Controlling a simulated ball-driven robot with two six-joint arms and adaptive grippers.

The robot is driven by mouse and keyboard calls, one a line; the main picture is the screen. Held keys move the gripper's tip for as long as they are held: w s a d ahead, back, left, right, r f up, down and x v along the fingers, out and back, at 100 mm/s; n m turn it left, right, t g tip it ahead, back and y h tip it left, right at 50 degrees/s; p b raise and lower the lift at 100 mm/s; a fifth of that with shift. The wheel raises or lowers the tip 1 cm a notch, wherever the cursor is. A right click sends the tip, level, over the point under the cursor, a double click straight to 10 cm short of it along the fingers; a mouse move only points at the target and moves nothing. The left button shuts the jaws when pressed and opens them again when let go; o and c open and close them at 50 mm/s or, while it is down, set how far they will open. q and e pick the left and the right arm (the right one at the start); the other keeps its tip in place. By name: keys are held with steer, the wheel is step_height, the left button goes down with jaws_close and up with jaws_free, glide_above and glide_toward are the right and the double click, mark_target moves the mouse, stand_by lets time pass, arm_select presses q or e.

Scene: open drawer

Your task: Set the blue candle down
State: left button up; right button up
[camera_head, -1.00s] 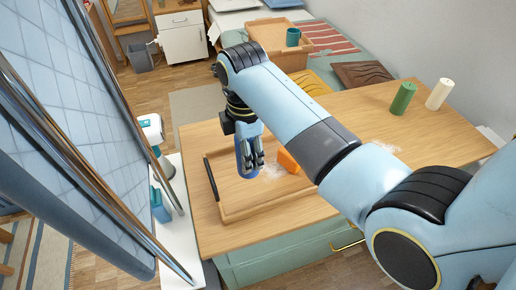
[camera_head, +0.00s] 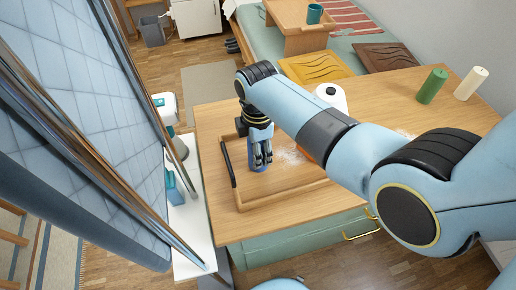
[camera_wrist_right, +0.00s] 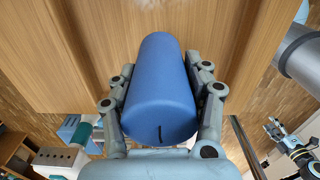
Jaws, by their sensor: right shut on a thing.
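The blue candle (camera_wrist_right: 160,85) is held between the two fingers of my right gripper (camera_wrist_right: 163,105), its wick end towards the wrist camera. In the head view my right gripper (camera_head: 261,157) is shut on the candle (camera_head: 258,167), low over the wooden board (camera_head: 262,195) on the table. The candle looks upright, mostly hidden by the fingers; I cannot tell if its base touches the board. A light blue part with dark joints, perhaps my left gripper (camera_wrist_right: 278,130), shows small at the right of the wrist view.
A black bar (camera_head: 228,164) lies along the board's left edge. An orange thing (camera_head: 304,154) is mostly hidden by my arm. A white roll (camera_head: 330,95) stands behind it. A green candle (camera_head: 432,86) and a cream candle (camera_head: 470,83) stand at the table's far right.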

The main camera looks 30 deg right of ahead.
steer(key=shift+f, duration=0.15)
steer(key=o, duration=1.1)
steer(key=shift+o, duration=1.4)
arm_select(q)
steer(key=shift+s, duration=0.4)
arm_select(e)
step_height(320, 180, up, 12)
steer(key=shift+r+p, duration=0.2)
steer(key=shift+p, duration=0.55)
arm_select(q)
steer(key=shift+w+r, duration=0.2)
steer(key=shift+r, duration=0.6)
